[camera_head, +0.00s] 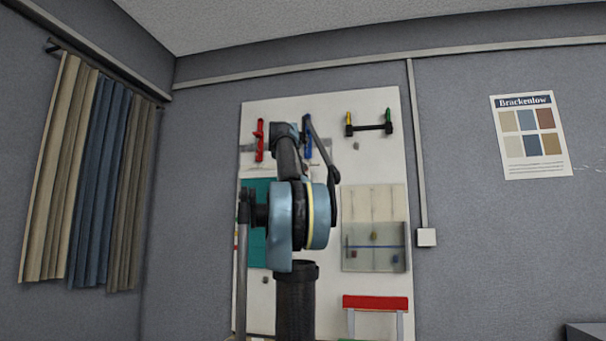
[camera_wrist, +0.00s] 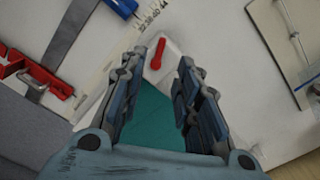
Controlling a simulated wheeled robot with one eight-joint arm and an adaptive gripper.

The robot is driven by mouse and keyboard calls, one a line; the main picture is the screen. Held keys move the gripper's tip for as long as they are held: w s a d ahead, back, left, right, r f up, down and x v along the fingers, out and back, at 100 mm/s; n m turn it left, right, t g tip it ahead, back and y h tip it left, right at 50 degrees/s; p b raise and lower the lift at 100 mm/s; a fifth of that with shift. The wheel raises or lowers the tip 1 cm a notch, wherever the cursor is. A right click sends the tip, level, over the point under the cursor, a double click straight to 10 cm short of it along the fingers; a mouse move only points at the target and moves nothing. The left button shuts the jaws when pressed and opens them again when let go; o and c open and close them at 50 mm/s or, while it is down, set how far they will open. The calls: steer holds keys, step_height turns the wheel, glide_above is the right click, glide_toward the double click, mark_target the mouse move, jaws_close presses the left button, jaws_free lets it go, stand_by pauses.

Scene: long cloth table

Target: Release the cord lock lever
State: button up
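In the wrist view a small red lever (camera_wrist: 158,53) with a rounded end sits on a white plate (camera_wrist: 175,47); it looks like the cord lock lever. My gripper (camera_wrist: 163,62) is open, with one finger on each side of the lever's lower end as seen in the picture. I cannot tell whether either finger touches it. Nothing shows held between the fingers. In the head view my arm covers this part of the white board (camera_head: 330,115), and neither the lever nor the fingertips can be made out.
A red clamp-like piece (camera_wrist: 38,82) and a blue piece (camera_wrist: 122,6) lie left of the fingers in the wrist view. A teal panel (camera_wrist: 152,122) is below the lever. A rod on a framed panel (camera_wrist: 294,38) is at right. Curtains (camera_head: 90,170) hang at left.

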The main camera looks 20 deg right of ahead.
steer(key=x, duration=0.9)
steer(key=shift+w+d, duration=0.15)
steer(key=shift+d, duration=0.05)
steer(key=shift+c, duration=0.6)
